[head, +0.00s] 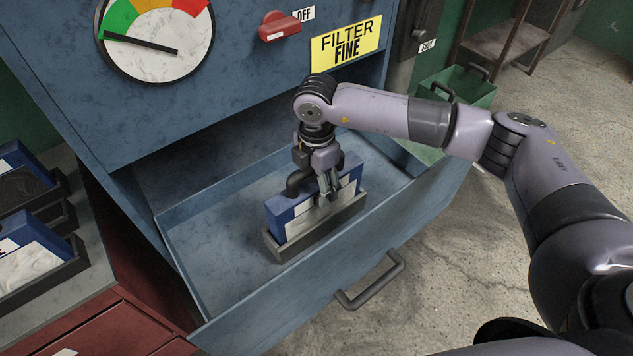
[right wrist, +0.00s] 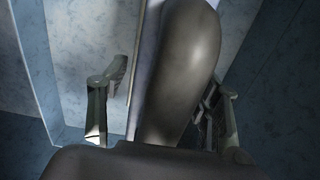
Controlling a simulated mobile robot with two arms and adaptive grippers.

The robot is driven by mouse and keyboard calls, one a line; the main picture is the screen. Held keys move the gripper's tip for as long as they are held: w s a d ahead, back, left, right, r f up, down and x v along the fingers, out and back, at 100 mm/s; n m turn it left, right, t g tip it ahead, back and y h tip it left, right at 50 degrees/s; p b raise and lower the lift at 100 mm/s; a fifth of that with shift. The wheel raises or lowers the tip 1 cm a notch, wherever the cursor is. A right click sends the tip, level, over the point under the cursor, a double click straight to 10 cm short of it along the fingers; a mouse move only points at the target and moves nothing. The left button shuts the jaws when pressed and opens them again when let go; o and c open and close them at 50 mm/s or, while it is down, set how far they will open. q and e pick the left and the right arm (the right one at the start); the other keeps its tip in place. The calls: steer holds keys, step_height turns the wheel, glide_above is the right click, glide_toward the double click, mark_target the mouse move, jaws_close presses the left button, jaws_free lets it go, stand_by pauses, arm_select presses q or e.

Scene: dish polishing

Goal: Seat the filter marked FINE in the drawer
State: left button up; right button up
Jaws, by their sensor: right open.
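A blue filter (head: 277,222) with a white label and a dark arched handle (head: 297,181) stands upright in a grey holder (head: 318,228) on the floor of the open blue drawer (head: 200,215). Its marking cannot be read here. My right gripper (head: 328,188) is at the handle, pointing down. In the right wrist view its open fingers (right wrist: 165,95) lie on either side of the thick dark handle (right wrist: 180,65), with a gap at the left finger. The arm and gripper hide part of the filter. My left gripper is not in view.
A yellow sign (head: 346,46) reading FILTER FINE is on the blue cabinet above the drawer. A gauge (head: 155,40) and a red OFF switch (head: 280,27) are beside it. More blue filters in dark trays (head: 40,270) stand at left. The drawer handle (head: 370,285) juts out in front.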

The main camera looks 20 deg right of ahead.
step_height(320, 180, up, 11)
steer(key=b, duration=0.2)
steer(key=shift+f+b, duration=0.15)
steer(key=shift+b, duration=0.2)
steer(key=shift+r, duration=0.65)
steer(key=shift+r, duration=0.1)
